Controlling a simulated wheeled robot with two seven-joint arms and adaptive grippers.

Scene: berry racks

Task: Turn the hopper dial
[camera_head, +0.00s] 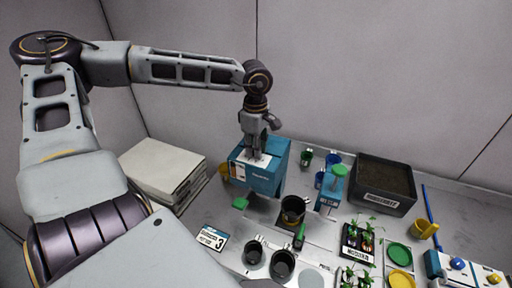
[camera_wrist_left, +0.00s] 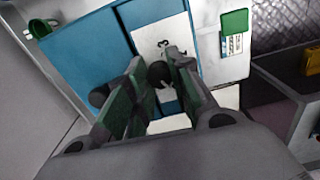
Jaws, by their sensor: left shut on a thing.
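The hopper is a blue box (camera_head: 268,177) with a white panel on its front, standing at the back of the table, left of centre. In the left wrist view the blue hopper face (camera_wrist_left: 88,60) fills the upper left, with a white panel bearing dark marks. A dark round dial (camera_wrist_left: 159,74) sits on this panel between the fingers. My left gripper (camera_head: 257,155) is at the hopper's front, and its fingers are shut on the dial in the left wrist view. The dial is hidden by the gripper in the head view. My right gripper is not in view.
A stack of pale trays (camera_head: 165,170) stands left of the hopper. Dark cups (camera_head: 283,263), seedlings (camera_head: 370,225) and a dark soil bin (camera_head: 385,207) stand to the front and right.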

